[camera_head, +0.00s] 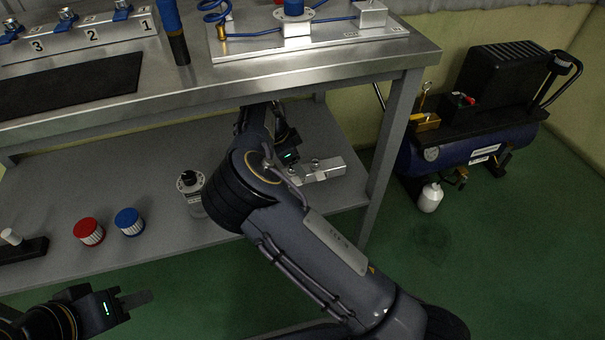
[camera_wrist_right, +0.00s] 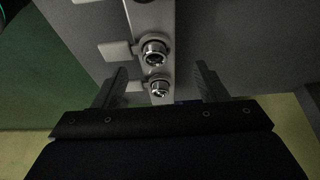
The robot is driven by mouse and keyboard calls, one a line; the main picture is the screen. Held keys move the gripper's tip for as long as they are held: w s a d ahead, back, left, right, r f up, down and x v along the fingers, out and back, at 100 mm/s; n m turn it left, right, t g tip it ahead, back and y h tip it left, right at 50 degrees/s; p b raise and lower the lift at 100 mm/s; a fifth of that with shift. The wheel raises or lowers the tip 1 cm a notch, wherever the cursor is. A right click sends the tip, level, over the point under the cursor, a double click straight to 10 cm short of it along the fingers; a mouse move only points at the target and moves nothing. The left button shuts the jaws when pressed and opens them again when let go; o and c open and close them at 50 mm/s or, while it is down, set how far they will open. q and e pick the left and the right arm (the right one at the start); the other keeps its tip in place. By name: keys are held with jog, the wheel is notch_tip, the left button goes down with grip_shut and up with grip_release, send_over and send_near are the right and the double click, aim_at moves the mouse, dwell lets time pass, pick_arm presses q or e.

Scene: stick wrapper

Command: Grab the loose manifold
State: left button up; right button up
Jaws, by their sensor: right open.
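The loose manifold (camera_head: 322,170) is a silver metal block lying on the lower shelf, partly hidden behind my right arm in the head view. In the right wrist view the manifold (camera_wrist_right: 150,22) runs down from the top edge, with two round metal fittings and side tabs. My right gripper (camera_wrist_right: 162,86) is open, with one finger on each side of the manifold's near end. I cannot tell whether the fingers touch it. In the head view the right fingertips are hidden. My left gripper (camera_head: 138,299) is at the lower left, away from the manifold; its jaw opening cannot be made out.
The bench top (camera_head: 330,62) overhangs the lower shelf (camera_head: 110,190), and a table leg (camera_head: 385,160) stands right of the manifold. A red cap (camera_head: 88,232), a blue cap (camera_head: 129,222) and a canister (camera_head: 190,182) are left of my right arm. A compressor (camera_head: 465,140) stands at right.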

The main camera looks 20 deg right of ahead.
jog(key=b+x, duration=0.3)
jog(key=x, duration=0.2)
jog(key=shift+s+d+f, duration=0.15)
jog(key=shift+f, duration=0.05)
jog(key=shift+r, duration=0.1)
jog(key=shift+c, duration=0.5)
jog(key=shift+r, duration=0.1)
grip_shut()
